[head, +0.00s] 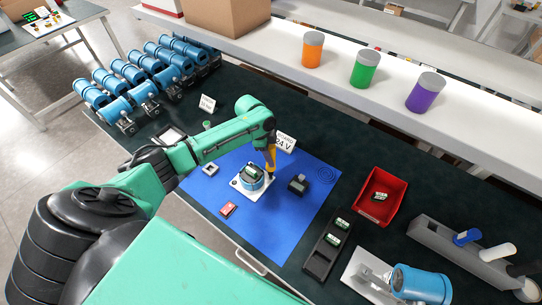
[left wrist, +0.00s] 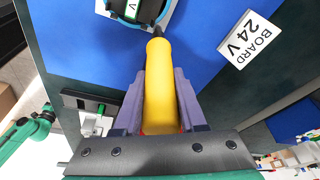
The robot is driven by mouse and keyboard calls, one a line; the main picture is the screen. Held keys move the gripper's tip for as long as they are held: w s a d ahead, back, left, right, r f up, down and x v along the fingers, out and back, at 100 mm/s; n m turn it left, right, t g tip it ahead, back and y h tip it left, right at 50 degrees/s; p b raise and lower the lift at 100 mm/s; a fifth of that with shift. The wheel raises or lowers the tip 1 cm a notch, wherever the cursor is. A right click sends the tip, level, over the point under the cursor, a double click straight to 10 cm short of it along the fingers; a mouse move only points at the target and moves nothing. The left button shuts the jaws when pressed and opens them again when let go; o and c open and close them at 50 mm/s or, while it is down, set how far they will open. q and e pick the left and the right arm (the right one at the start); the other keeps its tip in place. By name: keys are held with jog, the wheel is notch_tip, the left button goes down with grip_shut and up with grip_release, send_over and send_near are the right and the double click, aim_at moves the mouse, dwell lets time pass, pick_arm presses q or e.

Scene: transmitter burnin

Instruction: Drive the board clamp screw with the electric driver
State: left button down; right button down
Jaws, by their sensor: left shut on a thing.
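My left gripper (head: 268,143) is shut on the yellow electric driver (head: 270,158), which points down. In the left wrist view, the gripper's purple fingers (left wrist: 160,100) flank the yellow driver (left wrist: 160,75). The driver's dark tip is beside the rim of the round blue housing (head: 250,185); I cannot tell whether it touches a screw. The housing sits on a white plate (head: 240,190) on the blue mat (head: 285,225). A green and black board (head: 251,172) lies in the housing and also shows in the left wrist view (left wrist: 132,8). The clamp screw is not distinguishable. My right gripper is out of view.
A "BOARD 24 V" sign (head: 284,142) stands behind the housing. A dark block (head: 298,184) and a red piece (head: 228,209) lie on the mat. A black tray (head: 322,255) and red bin (head: 393,190) hold boards at right. Several blue transmitters (head: 145,92) stand back left.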

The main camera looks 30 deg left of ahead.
aim_at(272, 146)
pick_arm(q)
jog(key=shift+w+r+p, duration=0.15)
jog(key=shift+r+p, duration=1.3)
jog(key=shift+p, duration=0.05)
jog(key=shift+r, duration=2.05)
jog(key=shift+f, duration=0.1)
